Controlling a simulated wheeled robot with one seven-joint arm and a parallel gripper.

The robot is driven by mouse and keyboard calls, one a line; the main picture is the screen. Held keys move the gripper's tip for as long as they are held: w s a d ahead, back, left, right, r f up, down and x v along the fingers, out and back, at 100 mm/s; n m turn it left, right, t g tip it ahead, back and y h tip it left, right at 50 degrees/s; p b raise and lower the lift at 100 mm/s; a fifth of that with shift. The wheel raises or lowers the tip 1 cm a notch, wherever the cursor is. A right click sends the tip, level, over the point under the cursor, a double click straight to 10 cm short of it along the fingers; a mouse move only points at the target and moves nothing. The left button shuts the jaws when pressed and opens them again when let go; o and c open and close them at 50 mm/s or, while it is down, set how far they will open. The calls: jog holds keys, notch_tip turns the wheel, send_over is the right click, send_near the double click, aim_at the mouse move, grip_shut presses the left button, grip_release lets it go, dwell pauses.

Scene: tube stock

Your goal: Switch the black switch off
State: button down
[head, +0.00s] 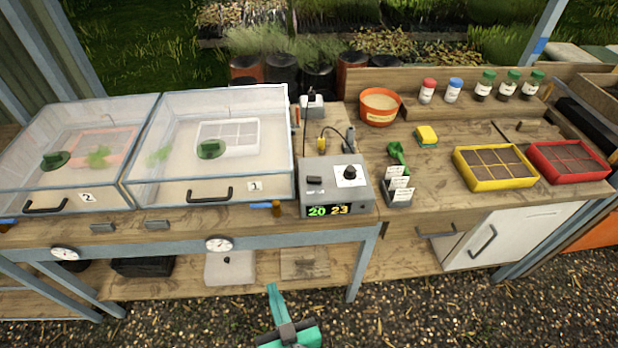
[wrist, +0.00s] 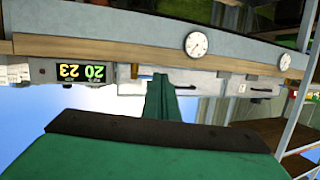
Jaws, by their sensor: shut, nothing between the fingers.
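The black switch (head: 314,180) is a small dark rocker on the left of the sloped top of a grey control box (head: 340,203). Beside it on the box are a black knob (head: 349,173) on a white label and a display reading 20 and 23. Whether the switch is on or off is too small to tell. My gripper (head: 271,287) is green, shut and empty, in front of the bench and below the box, apart from it. In the wrist view the fingers (wrist: 160,80) point toward the bench, and the box display (wrist: 82,72) shows upside down; the switch cannot be made out there.
Two clear lidded propagators, marked 2 (head: 60,160) and 1 (head: 220,150), stand left of the box. The bench's front rail (head: 200,240) carries dials. A socket with cables is behind the box.

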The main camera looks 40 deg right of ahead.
jog(key=w+d+r+m+h, duration=0.1)
jog(key=w+d+r, duration=0.2)
jog(key=d+r, duration=0.2)
jog(key=w+d+r+m+g+h, duration=0.1)
jog(key=w+d+r, duration=0.2)
jog(key=d+r, duration=0.2)
jog(key=w+d+r+m+h, duration=0.1)
jog(key=w+d+r, duration=0.3)
jog(key=d, duration=0.6)
jog(key=shift+r+m, duration=0.4)
jog(key=shift+r, duration=0.45)
send_over(314, 179)
jog(key=a, duration=0.1)
jog(key=f, duration=0.2)
jog(key=shift+s+a+f, duration=0.2)
jog(key=shift+f, duration=0.1)
jog(key=f, duration=0.3)
jog(key=shift+a+f, duration=0.15)
jog(key=shift+a, duration=0.25)
jog(key=shift+f, duration=0.3)
jog(key=shift+w, duration=0.1)
